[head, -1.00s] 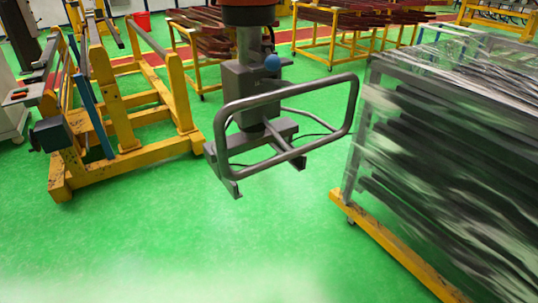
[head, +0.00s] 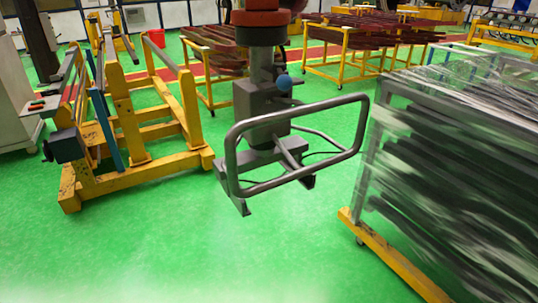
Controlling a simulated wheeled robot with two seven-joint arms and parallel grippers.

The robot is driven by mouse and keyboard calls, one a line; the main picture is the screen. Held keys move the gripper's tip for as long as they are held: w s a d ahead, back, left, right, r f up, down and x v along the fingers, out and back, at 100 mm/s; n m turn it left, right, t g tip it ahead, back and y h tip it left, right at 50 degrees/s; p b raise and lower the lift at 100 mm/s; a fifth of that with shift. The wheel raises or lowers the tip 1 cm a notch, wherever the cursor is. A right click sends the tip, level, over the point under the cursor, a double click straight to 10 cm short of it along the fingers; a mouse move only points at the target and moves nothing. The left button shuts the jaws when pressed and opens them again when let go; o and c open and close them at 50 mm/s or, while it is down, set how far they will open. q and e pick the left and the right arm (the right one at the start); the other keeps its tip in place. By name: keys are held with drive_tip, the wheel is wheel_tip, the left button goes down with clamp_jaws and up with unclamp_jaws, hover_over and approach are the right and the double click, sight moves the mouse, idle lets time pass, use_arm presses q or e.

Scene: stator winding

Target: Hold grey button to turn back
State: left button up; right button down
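A grey handling device with a looped tubular handle (head: 296,177) hangs in the middle of the head view from a red and grey upright part (head: 262,35). Neither of my grippers shows in the head view.
A yellow frame stand (head: 150,165) is on the left. A yellow-based rack (head: 395,262) of wrapped dark bars stands close on the right. Yellow carts with reddish bars (head: 365,28) are behind. Green floor (head: 130,250) is clear in front.

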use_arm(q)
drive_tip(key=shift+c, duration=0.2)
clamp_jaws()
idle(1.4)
